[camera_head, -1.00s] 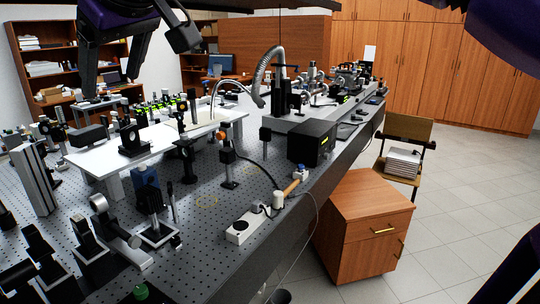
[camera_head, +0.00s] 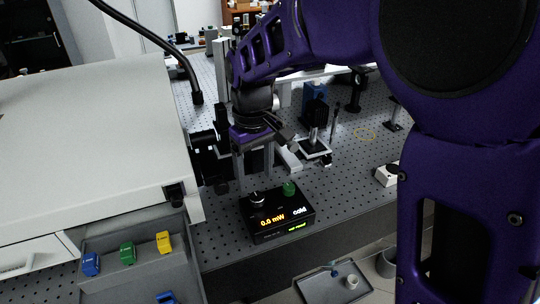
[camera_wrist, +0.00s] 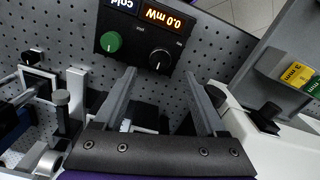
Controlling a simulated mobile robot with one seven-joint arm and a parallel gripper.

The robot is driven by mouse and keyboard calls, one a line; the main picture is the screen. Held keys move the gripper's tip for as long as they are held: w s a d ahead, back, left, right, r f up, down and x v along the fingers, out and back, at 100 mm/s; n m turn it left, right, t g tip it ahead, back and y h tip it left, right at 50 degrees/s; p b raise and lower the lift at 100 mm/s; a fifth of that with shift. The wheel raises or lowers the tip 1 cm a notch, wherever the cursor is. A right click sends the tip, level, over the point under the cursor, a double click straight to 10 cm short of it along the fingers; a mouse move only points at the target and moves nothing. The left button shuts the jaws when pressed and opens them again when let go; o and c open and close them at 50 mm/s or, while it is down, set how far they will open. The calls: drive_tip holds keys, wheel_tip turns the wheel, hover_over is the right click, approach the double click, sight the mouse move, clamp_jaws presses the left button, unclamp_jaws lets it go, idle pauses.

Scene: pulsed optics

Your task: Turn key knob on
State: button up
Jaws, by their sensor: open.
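A black controller box (camera_head: 280,222) stands near the front edge of the optical table, its display reading 0.0 mW and a word like COLD. On it are a green knob (camera_head: 289,188) and a black knob (camera_head: 257,198) with a white pointer mark. The wrist view also shows the green knob (camera_wrist: 111,41) and the black knob (camera_wrist: 160,58); I cannot tell for certain which is the key knob. My gripper (camera_head: 255,180) points down over the box, open and empty. In the wrist view, the fingertips (camera_wrist: 160,73) lie either side of the black knob's line, with no visible contact.
A large pale housing (camera_head: 90,130) stands left of the box, with a grey tray (camera_head: 140,275) of coloured pieces in front. Optical mounts (camera_head: 315,130) stand behind on the perforated table. A small grey tray (camera_head: 312,291) lies below the table edge.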

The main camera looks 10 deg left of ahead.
sight(256, 195)
wheel_tip(256, 195, down, 6)
drive_tip(key=shift+r, duration=0.15)
clamp_jaws()
idle(0.5)
